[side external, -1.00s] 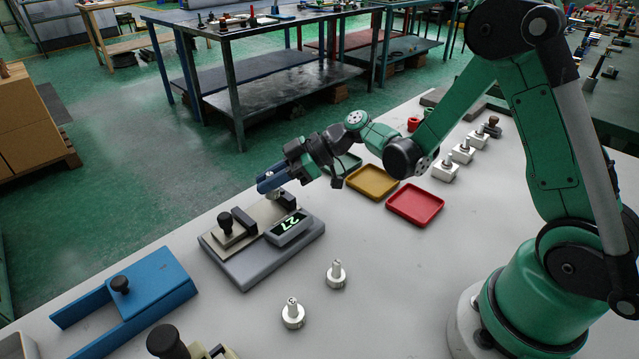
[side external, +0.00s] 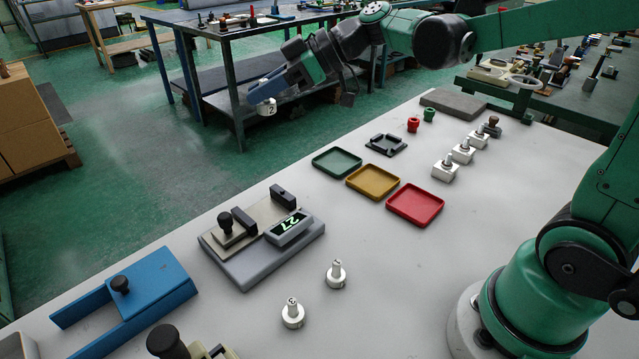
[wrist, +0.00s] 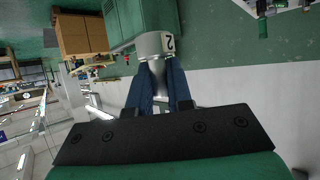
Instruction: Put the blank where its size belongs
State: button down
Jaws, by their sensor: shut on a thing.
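My gripper (side external: 264,94) is shut on a silver-white blank (side external: 267,109) marked 2 and holds it high, at upper left in the side view. In the wrist view the blank (wrist: 154,44) sits between the blue fingertips (wrist: 158,85). The measuring gauge (side external: 262,238) stands empty on the bench, its display (side external: 289,227) reading 27. Three shallow trays lie in a row: green (side external: 337,162), yellow (side external: 372,182) and red (side external: 415,204). Two more blanks stand upright near the front, one (side external: 336,275) behind the other (side external: 293,314).
A blue forked fixture (side external: 150,290) lies at the left front of the bench. Several white blocks with pegs (side external: 462,153) stand at the right. A black holder (side external: 386,145) lies behind the trays, with a red (side external: 413,125) and a green piece beyond. The bench between is clear.

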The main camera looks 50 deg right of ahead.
jog(key=s+d+f+m+t+h, duration=0.4)
jog(key=s+d+m+h, duration=0.1)
jog(key=m+h, duration=0.4)
jog(key=shift+m, duration=0.4)
jog(key=shift+s+d, duration=0.1)
jog(key=shift+f, duration=0.1)
jog(key=w+a+r+n+g+y, duration=0.1)
jog(key=n+y, duration=0.2)
jog(key=w+a+r+n+g+y, duration=0.1)
jog(key=w+a+r+n+y, duration=0.1)
jog(key=n+y, duration=0.1)
jog(key=w+a+r+n+g+y, duration=0.1)
jog(key=w+a+n+g+y, duration=0.1)
jog(key=n+y, duration=0.1)
jog(key=shift+w+a+r+n, duration=0.1)
jog(key=shift+w+r+n, duration=0.2)
jog(key=shift+n, duration=0.2)
jog(key=shift+a+r+n+g+y, duration=0.25)
jog(key=shift+r+n+g+y, duration=0.25)
jog(key=shift+r+n+g, duration=0.1)
